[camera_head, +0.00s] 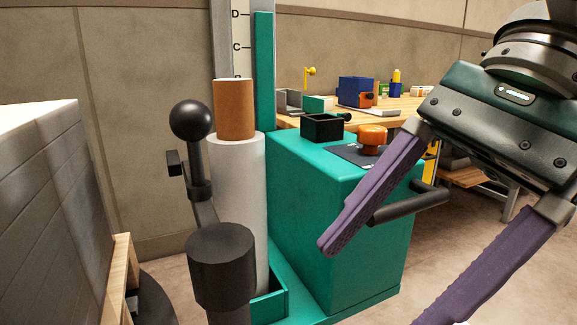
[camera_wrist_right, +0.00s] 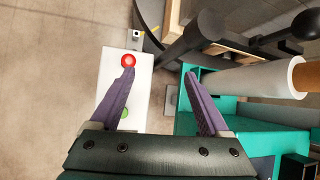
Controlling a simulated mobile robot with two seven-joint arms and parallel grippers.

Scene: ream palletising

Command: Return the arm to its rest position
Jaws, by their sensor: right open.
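My right gripper (camera_head: 376,286) comes in from the upper right of the head view. Its two purple fingers are wide apart with nothing held between them. In the head view one finger overlaps the front of the teal machine box (camera_head: 345,240) and its black bar handle (camera_head: 410,204); I cannot tell how far apart they are. In the right wrist view the open gripper (camera_wrist_right: 158,73) points toward the floor side, with a white panel (camera_wrist_right: 143,100) with a red button (camera_wrist_right: 128,61) and a green button (camera_wrist_right: 124,113) beyond the left finger. My left gripper is not in view.
A white roll (camera_head: 238,190) with a brown core (camera_head: 234,108) stands beside the teal mast (camera_head: 264,70). A black ball-knob lever (camera_head: 192,119) stands before it. A pale stack (camera_head: 45,210) on wood is at the left. A workbench (camera_head: 405,105) is behind. An orange knob (camera_head: 372,136) tops the machine.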

